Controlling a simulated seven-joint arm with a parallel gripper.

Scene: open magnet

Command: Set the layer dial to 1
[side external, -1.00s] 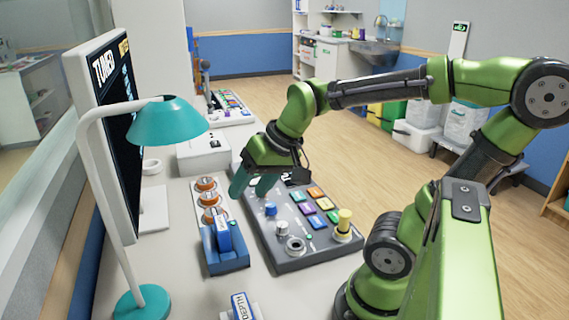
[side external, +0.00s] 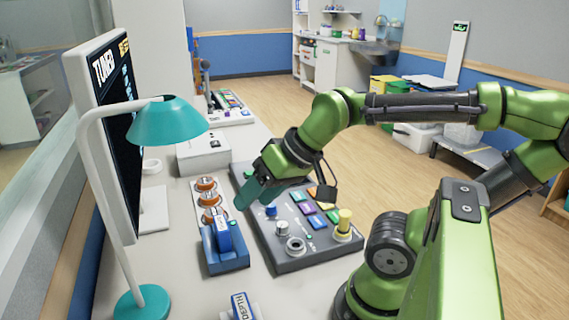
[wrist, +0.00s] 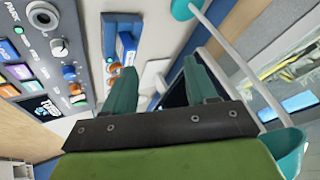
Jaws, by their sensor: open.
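My gripper (side external: 254,196) is open and empty, its teal fingers tilted down over the left edge of the grey console (side external: 325,256), apart from its controls as far as I can tell. The console carries a blue knob (side external: 271,211), a pale grey knob (side external: 282,229) and a yellow knob (side external: 345,220). Orange dials (side external: 211,215) stand in a row on a white strip to the left. No readable label tells me which one is the layer dial. In the wrist view the blue knob (wrist: 69,73) and pale knob (wrist: 57,47) lie left of my fingers.
A blue switch box (side external: 226,262) stands beside the console. A teal lamp (side external: 166,125) and a screen (side external: 103,66) stand at the left. A block marked DEPTH (side external: 241,306) is at the near edge. A white box (side external: 203,155) sits behind.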

